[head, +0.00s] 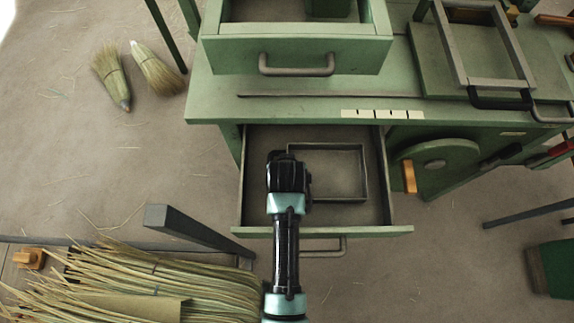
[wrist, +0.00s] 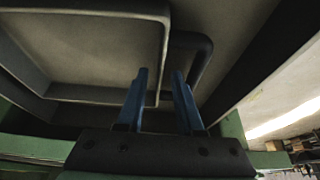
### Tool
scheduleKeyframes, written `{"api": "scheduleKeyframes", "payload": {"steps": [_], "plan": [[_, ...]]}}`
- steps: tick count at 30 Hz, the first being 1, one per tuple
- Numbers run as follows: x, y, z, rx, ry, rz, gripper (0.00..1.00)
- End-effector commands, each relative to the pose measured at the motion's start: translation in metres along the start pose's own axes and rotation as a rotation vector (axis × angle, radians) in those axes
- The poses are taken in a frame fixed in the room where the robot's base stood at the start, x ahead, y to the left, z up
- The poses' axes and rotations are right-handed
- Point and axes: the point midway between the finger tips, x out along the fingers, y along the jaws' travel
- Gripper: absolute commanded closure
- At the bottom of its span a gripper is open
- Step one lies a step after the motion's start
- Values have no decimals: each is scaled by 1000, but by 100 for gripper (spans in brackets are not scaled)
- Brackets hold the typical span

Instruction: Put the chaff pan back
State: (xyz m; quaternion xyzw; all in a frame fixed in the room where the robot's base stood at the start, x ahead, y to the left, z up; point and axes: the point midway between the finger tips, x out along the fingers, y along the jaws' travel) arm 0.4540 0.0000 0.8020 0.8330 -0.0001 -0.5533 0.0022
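A shallow grey rectangular pan, which I take for the chaff pan (head: 364,172), lies in the open lower drawer (head: 391,204). My gripper (head: 288,158) is over the drawer at the pan's left side and hides that end of it. In the wrist view the pan (wrist: 85,50) fills the upper left, with a dark bent handle (wrist: 207,48) at its side. The two blue fingers of my gripper (wrist: 161,75) stand apart near the pan's corner and handle. The right finger overlaps the handle's lower end. I see nothing clamped between them; contact is unclear.
The upper drawer (head: 300,48) is also open, above and behind the lower one. A framed tray with a dark handle (head: 500,100) is on the green bench at right. Broom straw (head: 150,285) lies at front left. Two small brooms (head: 112,76) lie on the floor.

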Motion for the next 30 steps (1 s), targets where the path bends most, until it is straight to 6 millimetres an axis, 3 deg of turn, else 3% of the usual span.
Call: {"api": "scheduleKeyframes", "payload": {"steps": [12, 18, 30], "plan": [[-76, 0, -1, 0, 3, 0, 64], [-104, 0, -1, 0, 2, 0, 64], [-115, 0, 0, 0, 0, 0, 64]]}}
